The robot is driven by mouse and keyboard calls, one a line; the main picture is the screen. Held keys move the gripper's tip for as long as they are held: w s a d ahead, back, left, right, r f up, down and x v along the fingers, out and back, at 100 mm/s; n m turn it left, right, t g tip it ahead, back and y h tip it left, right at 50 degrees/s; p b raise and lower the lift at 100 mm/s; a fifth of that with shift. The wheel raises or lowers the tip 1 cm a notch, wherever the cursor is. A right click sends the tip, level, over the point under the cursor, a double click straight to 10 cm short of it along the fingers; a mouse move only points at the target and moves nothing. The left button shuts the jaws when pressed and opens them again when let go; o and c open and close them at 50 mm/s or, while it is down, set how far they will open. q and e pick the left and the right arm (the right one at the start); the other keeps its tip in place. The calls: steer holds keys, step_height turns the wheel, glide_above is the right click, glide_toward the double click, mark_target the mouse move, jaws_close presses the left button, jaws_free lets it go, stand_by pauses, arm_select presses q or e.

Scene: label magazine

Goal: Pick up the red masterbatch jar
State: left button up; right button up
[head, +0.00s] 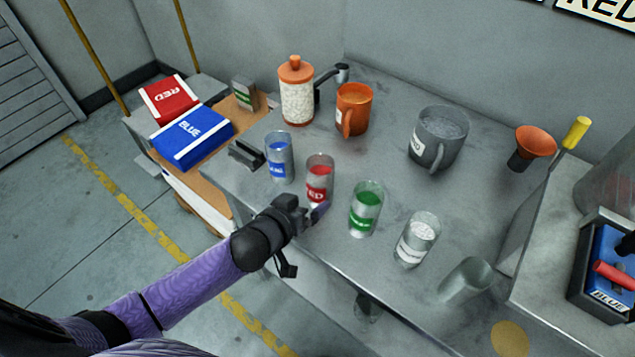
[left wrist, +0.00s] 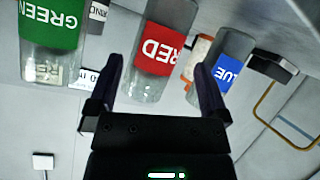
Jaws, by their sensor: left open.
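The red masterbatch jar (head: 319,180) is a clear jar with red contents and a red label, standing upright on the grey bench between the blue jar (head: 279,158) and the green jar (head: 365,208). My left gripper (head: 318,212) is at the bench's front edge, just in front of the red jar. In the left wrist view the red jar (left wrist: 163,50) appears ahead of and between the two open fingers (left wrist: 160,85), which hold nothing. Whether a finger touches the jar cannot be told. My right gripper is not in view.
A white-labelled jar (head: 417,240) and an empty clear cup (head: 466,280) stand to the right on the bench (head: 300,230). Behind are an orange-lidded pellet canister (head: 296,95), an orange mug (head: 353,110) and a grey pitcher (head: 438,140). The red and blue boxes (head: 193,138) lie at left.

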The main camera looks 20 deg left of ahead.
mark_target(314, 193)
arm_select(q)
steer(key=b+x, duration=0.1)
steer(key=x, duration=0.1)
steer(key=b+x, duration=0.1)
steer(key=x, duration=0.2)
steer(key=shift+w+r, duration=0.1)
steer(key=shift+w, duration=0.35)
steer(key=shift+r, duration=0.1)
